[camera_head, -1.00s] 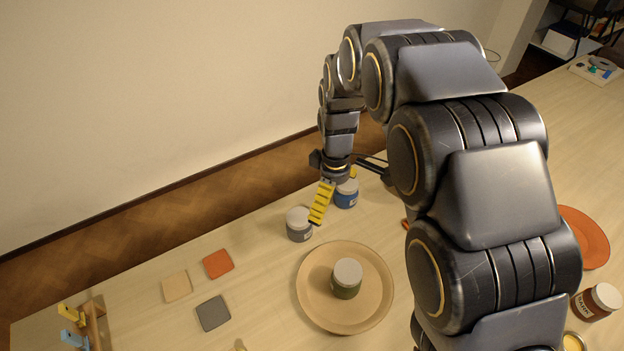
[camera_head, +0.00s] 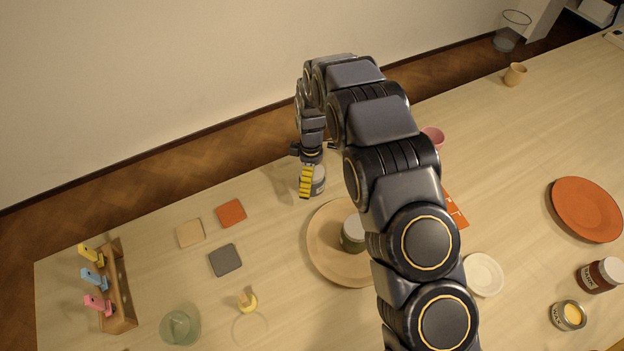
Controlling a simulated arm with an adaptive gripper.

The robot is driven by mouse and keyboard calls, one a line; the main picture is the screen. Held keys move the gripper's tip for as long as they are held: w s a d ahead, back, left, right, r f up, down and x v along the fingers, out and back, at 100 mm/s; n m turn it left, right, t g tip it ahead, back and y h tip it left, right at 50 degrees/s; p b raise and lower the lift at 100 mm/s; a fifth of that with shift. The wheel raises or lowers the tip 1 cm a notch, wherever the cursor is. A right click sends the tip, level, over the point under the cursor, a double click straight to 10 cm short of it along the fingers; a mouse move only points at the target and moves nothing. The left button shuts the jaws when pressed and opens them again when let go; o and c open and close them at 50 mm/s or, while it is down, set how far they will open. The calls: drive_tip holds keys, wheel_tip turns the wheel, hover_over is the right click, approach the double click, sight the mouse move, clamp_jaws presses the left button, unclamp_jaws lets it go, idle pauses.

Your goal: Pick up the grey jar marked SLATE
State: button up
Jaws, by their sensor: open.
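The grey jar (camera_head: 319,183) with a pale lid stands on the table behind the round tan tray, partly hidden by my gripper. Its label is too small to read. My gripper (camera_head: 306,184) points down at the jar's left side, open, with one yellow finger showing in front of the jar's left part. The other finger is hidden. I cannot tell whether the jar sits between the fingers or whether they touch it.
Orange (camera_head: 231,213), beige (camera_head: 190,233) and grey (camera_head: 226,260) squares lie left. A wooden rack (camera_head: 119,290) stands far left. A white dish (camera_head: 484,275) and orange plate (camera_head: 587,209) lie right.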

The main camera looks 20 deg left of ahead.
drive_tip(key=shift+f, duration=0.7)
drive_tip(key=c, duration=1.2)
drive_tip(key=shift+r, duration=0.2)
